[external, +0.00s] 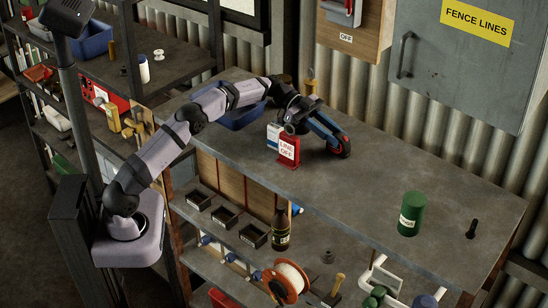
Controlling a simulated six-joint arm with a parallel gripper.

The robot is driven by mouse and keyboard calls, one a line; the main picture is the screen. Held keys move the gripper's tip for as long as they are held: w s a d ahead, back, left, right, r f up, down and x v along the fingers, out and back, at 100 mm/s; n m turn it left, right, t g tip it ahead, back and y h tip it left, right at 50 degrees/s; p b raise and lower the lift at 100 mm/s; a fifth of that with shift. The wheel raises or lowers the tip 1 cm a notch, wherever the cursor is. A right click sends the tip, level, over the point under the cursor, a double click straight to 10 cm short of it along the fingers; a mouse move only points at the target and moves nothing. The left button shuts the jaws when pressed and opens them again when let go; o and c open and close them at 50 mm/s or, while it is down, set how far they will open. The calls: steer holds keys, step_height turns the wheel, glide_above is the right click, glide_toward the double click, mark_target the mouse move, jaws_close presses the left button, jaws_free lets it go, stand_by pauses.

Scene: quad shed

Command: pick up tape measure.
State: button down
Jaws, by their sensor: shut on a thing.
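The tape measure (345,148) looks like a small dark, rounded thing with red on it, at the middle of the bench top. My gripper (332,137) reaches it from the upper left with its blue fingers and is shut on it. The fingers hide part of the tape measure. It is at or very near the bench surface; I cannot tell whether it touches.
A red "LINE OFF" sign (288,151) stands close left of my gripper, with a white and blue box (273,135) behind it. A blue bin (240,117) is farther left. A green can (411,214) stands at right. The bench between is clear.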

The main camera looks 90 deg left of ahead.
mark_target(334, 134)
steer(key=shift+r, duration=0.2)
steer(key=shift+r+b, duration=0.3)
steer(key=shift+r, duration=0.45)
steer(key=shift+r+p, duration=1.45)
steer(key=shift+r, duration=2.7)
steer(key=shift+a, duration=0.1)
